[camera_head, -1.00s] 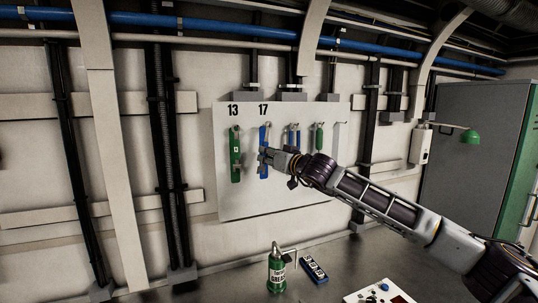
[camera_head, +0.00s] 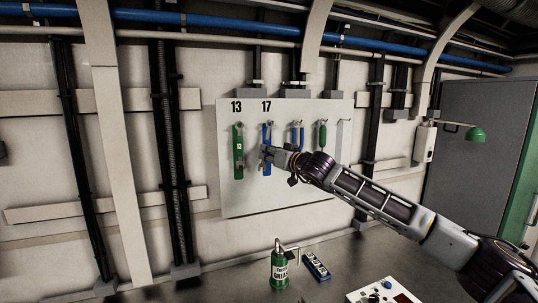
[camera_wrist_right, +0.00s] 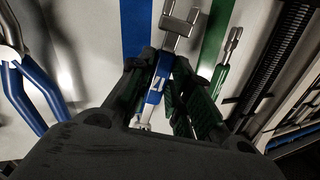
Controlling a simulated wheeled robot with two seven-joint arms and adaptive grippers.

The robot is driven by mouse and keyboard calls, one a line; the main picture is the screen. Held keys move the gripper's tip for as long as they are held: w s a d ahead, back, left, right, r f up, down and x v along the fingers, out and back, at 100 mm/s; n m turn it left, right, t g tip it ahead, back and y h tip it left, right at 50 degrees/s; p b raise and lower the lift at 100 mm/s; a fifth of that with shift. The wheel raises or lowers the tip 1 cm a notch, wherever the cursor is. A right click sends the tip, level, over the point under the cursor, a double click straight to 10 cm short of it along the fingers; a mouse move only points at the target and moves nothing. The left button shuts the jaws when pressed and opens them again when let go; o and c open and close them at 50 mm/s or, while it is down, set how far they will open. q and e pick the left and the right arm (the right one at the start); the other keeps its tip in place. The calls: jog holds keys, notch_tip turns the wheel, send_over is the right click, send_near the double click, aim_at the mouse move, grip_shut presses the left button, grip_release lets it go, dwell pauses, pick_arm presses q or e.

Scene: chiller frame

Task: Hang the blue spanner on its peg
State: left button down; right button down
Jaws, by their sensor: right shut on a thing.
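The blue spanner (camera_wrist_right: 158,82) is between the fingers of my right gripper (camera_wrist_right: 163,92) in the right wrist view. It has a grey forked jaw at its top end and a small white label. My right gripper (camera_head: 266,152) is shut on it, close against the white tool board (camera_head: 287,199), below the number 17 (camera_head: 266,106). A blue stripe (camera_wrist_right: 135,30) on the board shows beside the spanner, which is slightly tilted to it. The gripper hides part of the spanner in the head view. I cannot tell whether it touches its peg. My left gripper is not in view.
A green spanner (camera_head: 238,155) hangs left of my gripper, under number 13. Blue-handled pliers (camera_wrist_right: 37,88) and a green-handled tool (camera_head: 323,134) hang on the other side. A green grease can (camera_head: 280,270) and a blue block (camera_head: 316,266) stand on the surface below.

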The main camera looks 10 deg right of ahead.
dwell(0.4)
jog(key=c, duration=1.2)
grip_release()
jog(key=shift+c, duration=0.2)
jog(key=shift+s, duration=0.1)
jog(key=v, duration=1.1)
jog(key=shift+s+d, duration=0.25)
jog(key=shift+s, duration=0.1)
